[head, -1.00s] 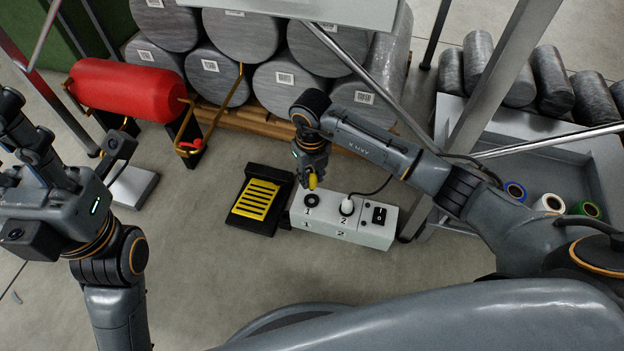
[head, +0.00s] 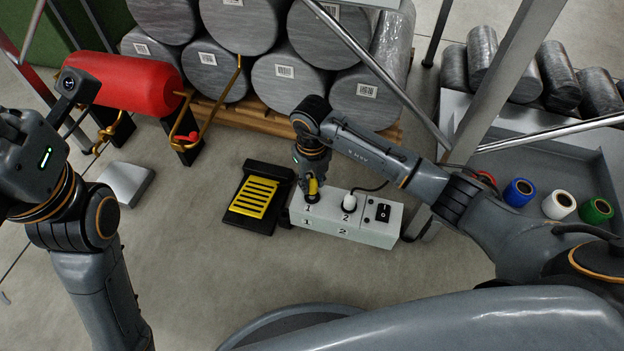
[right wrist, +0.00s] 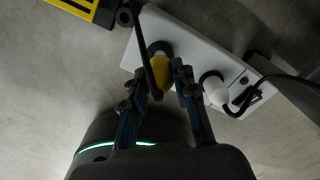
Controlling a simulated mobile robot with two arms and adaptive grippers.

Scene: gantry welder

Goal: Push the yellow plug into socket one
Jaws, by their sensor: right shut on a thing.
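The yellow plug (head: 313,187) is upright at socket one of the white socket box (head: 365,237). My right gripper (head: 312,179) is shut on it from above. In the right wrist view the yellow plug (right wrist: 161,71) sits between the fingers (right wrist: 162,87), its front end against the dark ring of socket one (right wrist: 160,48). How deep its pins are is hidden. My left gripper (head: 38,152) is at the far left, away from the box; its fingers are out of the picture.
A white plug (head: 349,202) with a dark cable fills socket two, beside a black switch (head: 382,212). A black pedal with a yellow grille (head: 254,197) stands left of the box. A metal frame post (head: 490,85) rises at right. The floor in front is clear.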

